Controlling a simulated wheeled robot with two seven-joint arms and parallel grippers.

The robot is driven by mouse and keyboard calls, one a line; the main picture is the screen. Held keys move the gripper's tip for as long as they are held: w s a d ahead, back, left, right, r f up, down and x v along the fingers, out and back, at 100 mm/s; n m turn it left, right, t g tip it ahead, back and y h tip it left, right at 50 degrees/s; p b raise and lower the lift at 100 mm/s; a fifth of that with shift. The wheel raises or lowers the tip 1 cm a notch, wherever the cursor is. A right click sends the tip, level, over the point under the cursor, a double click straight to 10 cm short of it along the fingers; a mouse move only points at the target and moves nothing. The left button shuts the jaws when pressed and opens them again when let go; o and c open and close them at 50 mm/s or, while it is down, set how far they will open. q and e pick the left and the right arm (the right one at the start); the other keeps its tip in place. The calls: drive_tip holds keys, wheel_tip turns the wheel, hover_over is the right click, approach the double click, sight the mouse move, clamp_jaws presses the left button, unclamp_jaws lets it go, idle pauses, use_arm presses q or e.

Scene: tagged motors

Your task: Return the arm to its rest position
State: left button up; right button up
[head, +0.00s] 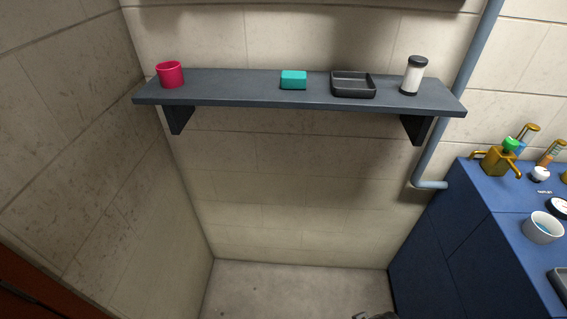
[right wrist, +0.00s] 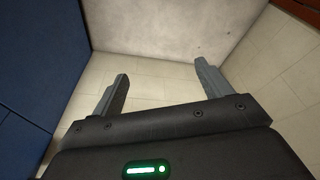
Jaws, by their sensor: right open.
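My right gripper (right wrist: 162,68) is open in the right wrist view, its two grey fingers spread apart with nothing between them. Beyond the fingers I see bare floor and pale tiled wall. In the head view only a small dark piece, perhaps of my right arm, shows at the bottom edge, right of centre. My left gripper is not in view.
A dark wall shelf (head: 230,89) holds a red cup (head: 171,76), a teal block (head: 293,80), a black tray (head: 353,91) and a black-lidded white jar (head: 412,78). A blue cabinet (head: 465,225) stands right, with brass motor-like parts (head: 497,162) and a white bowl (head: 543,229) on top. The floor below is clear.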

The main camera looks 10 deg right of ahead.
drive_tip(key=s+f+g, duration=0.1)
drive_tip(key=s+f, duration=0.2)
drive_tip(key=f, duration=0.6)
drive_tip(key=s+f, duration=0.3)
drive_tip(key=f, duration=0.6)
drive_tip(key=s+d+f+g, duration=0.1)
drive_tip(key=s+d+f, duration=0.2)
drive_tip(key=s+f, duration=0.8)
drive_tip(key=shift+s+f, duration=0.2)
drive_tip(key=shift+s, duration=1.05)
